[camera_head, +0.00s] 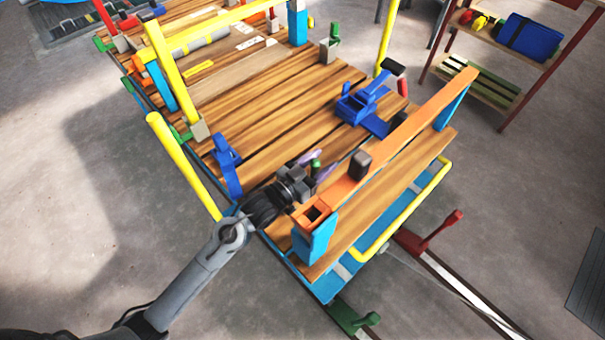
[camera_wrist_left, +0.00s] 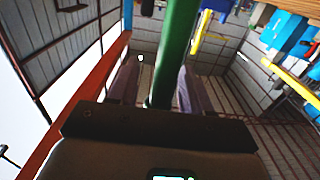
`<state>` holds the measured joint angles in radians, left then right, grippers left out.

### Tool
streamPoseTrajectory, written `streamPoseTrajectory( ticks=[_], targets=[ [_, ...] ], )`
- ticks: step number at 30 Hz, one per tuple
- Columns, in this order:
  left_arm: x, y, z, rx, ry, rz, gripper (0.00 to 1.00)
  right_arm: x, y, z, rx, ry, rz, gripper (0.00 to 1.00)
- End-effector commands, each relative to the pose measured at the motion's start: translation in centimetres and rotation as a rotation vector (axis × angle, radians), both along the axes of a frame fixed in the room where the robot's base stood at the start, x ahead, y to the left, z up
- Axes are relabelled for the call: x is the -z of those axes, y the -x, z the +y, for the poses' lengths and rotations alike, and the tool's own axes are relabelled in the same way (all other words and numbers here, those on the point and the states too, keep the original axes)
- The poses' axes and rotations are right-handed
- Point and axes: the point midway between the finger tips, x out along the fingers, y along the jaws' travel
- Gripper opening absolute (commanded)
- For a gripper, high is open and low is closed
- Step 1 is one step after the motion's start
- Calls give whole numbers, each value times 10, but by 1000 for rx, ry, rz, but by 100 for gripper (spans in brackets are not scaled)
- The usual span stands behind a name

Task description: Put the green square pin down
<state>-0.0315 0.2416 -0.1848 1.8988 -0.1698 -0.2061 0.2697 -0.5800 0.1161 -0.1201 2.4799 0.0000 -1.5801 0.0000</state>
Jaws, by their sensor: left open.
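The green pin (camera_head: 316,163) shows as a small green tip at my left gripper (camera_head: 314,171), above the wooden deck of the cart and beside the orange beam. In the left wrist view the pin (camera_wrist_left: 176,50) is a long green bar standing between my two purple fingers (camera_wrist_left: 158,92). The fingers are open, with a gap on either side of the pin. Its lower end is hidden behind the gripper body, so I cannot tell what it rests on. My right gripper is in neither view.
The orange beam (camera_head: 400,131) runs close along the right of the gripper, with a dark block (camera_head: 360,165) on it. A blue clamp (camera_head: 227,165) stands to the left, another blue device (camera_head: 362,104) beyond. A yellow rail (camera_head: 410,209) edges the cart. Deck planks (camera_head: 275,122) between are clear.

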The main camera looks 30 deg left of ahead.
Motion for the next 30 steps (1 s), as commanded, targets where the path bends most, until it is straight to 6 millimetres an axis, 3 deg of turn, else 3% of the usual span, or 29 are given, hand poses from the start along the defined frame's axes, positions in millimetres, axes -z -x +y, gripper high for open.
streamPoseTrajectory(
  ticks=[18, 30],
  targets=[
    [0, 90, 35, 0, -1, 6, 49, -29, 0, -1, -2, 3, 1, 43],
    [1, 110, 43, 0, -1, 2, 49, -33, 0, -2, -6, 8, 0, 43]
  ],
)
